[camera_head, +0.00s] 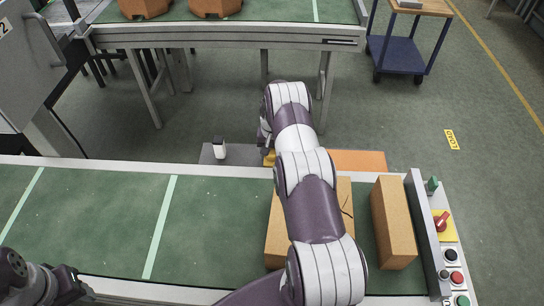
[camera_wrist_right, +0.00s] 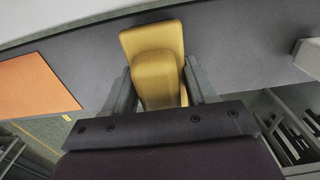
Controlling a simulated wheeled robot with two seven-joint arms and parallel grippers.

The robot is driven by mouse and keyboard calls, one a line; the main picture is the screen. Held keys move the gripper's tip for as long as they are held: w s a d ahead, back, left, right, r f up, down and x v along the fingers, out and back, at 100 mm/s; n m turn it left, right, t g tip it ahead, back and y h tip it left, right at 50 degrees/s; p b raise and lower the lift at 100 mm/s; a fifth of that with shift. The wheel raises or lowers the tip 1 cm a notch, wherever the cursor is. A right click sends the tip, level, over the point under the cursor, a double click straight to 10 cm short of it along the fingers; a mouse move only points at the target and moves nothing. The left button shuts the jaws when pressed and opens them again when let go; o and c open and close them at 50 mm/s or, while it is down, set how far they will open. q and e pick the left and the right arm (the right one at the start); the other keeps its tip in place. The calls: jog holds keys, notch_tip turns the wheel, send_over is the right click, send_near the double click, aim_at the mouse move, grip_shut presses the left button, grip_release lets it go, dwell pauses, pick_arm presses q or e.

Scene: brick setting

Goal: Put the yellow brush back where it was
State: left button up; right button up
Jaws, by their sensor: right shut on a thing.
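The yellow brush (camera_wrist_right: 150,38) shows between the two fingers of my right gripper (camera_wrist_right: 160,74) in the right wrist view. The gripper is shut on it. In the head view only a small yellow part of the brush (camera_head: 269,158) shows; my right arm hides the rest and most of the gripper. The brush is over or on a grey surface (camera_wrist_right: 225,55) beyond the belt; I cannot tell whether it touches. My left gripper (camera_head: 68,287) is partly in view at the lower left, and its jaw state is unclear.
An orange area (camera_head: 358,160) lies right of the brush, and a white-and-dark item (camera_head: 219,149) stands left of it. On the green belt (camera_head: 100,215) are a cracked tan brick (camera_head: 277,235) under my right arm and another tan brick (camera_head: 394,222). A button panel (camera_head: 447,245) borders the right end.

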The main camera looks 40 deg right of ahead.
jog(key=shift+w+r, duration=0.1)
jog(key=shift+w, duration=0.15)
jog(key=shift+s+f, duration=0.15)
jog(key=shift+f, duration=0.05)
jog(key=o, duration=1.1)
jog(key=shift+r, duration=0.1)
